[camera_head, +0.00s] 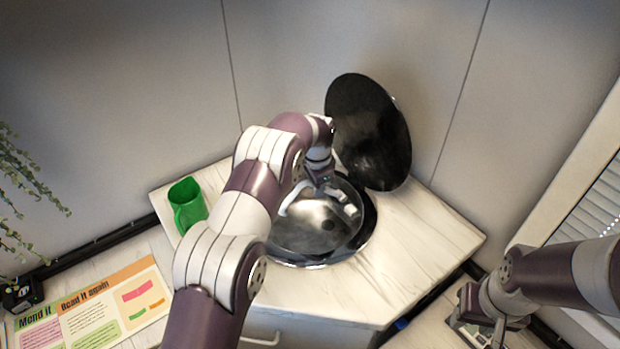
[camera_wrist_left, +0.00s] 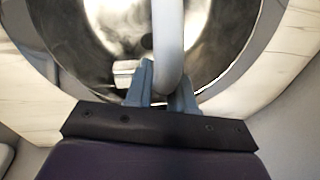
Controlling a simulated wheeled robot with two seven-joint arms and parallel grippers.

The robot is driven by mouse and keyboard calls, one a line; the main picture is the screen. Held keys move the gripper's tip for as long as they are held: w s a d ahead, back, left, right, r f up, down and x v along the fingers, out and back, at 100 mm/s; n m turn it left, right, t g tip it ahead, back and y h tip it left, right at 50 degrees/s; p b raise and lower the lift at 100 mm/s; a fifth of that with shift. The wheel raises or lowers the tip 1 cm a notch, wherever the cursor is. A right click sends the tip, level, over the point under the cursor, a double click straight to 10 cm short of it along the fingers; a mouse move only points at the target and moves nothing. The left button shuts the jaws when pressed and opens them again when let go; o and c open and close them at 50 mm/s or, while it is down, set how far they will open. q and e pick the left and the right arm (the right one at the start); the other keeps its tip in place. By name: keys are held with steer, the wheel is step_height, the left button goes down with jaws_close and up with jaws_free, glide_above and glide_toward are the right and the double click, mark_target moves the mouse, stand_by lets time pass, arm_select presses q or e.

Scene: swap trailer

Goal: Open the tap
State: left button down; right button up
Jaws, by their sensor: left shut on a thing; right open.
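The tap (camera_wrist_left: 170,45) is a smooth pale spout that rises over the sink in the left wrist view. My left gripper (camera_wrist_left: 162,92) has its two fingers on either side of the tap and is shut on it. In the head view my left gripper (camera_head: 322,180) is over the back of the round metal sink (camera_head: 305,225), and my arm hides most of the tap. The sink also shows in the left wrist view (camera_wrist_left: 115,25). My right gripper (camera_head: 487,318) is open and empty at the lower right, away from the sink.
A round dark lid (camera_head: 368,130) stands raised behind the sink. A printed board (camera_head: 95,310) lies at the lower left, near a hanging plant (camera_head: 25,190). The counter's right side is clear.

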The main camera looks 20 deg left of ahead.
arm_select(q)
steer(key=shift+w+d+r, duration=0.15)
steer(key=shift+w+r, duration=0.05)
steer(key=c, duration=1.1)
jaws_free()
steer(key=shift+o, duration=0.2)
steer(key=shift+r, duration=0.35)
steer(key=shift+s+r+b, duration=0.1)
steer(key=shift+r+b, duration=0.3)
steer(key=shift+r, duration=0.3)
step_height(320, 180, up, 10)
steer(key=s+p, duration=0.1)
steer(key=p, duration=0.6)
steer(key=shift+s+d+r+p, duration=0.15)
steer(key=shift+d+r+p, duration=0.15)
steer(key=shift+d, duration=0.15)
